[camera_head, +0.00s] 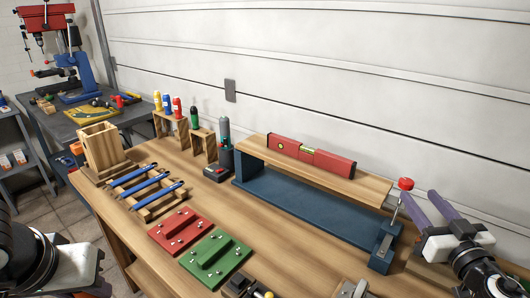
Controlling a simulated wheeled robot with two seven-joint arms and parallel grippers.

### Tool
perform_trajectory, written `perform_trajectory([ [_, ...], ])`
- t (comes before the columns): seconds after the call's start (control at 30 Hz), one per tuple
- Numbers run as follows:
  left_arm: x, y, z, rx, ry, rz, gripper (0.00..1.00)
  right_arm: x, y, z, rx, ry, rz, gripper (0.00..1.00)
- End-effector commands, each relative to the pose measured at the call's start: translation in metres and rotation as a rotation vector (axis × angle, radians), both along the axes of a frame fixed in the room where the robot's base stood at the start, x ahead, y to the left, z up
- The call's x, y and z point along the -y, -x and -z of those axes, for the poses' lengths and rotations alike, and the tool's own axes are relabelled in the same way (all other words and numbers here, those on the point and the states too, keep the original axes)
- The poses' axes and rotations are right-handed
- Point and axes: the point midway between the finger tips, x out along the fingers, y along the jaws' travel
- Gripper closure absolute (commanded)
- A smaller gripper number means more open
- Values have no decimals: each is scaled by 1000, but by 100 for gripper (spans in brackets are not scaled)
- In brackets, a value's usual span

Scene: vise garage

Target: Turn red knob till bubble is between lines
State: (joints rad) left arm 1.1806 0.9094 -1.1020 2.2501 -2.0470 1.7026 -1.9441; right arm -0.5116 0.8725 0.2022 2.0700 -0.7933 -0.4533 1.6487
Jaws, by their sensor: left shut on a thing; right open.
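The red knob (405,184) stands on a thin screw at the right end of the blue tilting stand (300,204). A red spirit level (312,157) lies on the wooden plank (258,147) on top of the stand. My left gripper (76,268) shows only partly at the lower left, away from the stand. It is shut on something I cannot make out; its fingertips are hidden.
A red plate (181,230) and a green plate (216,258) lie on the workbench (150,246). A wooden rack with blue tools (150,192), wooden blocks and coloured bottles stand at the left and back. The white wall (380,70) is close behind the stand.

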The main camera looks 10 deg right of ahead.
Motion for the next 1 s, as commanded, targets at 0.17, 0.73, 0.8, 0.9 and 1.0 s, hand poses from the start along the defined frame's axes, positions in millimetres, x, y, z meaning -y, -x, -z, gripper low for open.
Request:
perform_trajectory([
  [0.17,-2,0,-1,2,-1,4,100,2,-13,-1,3,-8,1,54],
  [0.73,-2,0,-11,1,-1,2,100,20,-92,-3,3,-5,5,54],
  [0.8,-2,0,-12,1,-1,2,100,21,-99,-1,2,-7,5,54],
  [0.9,-2,0,-13,1,-1,2,100,22,-108,-1,2,-7,3,54],
  [1.0,-2,0,-14,1,-1,2,100,23,-113,-1,1,-6,3,54],
])
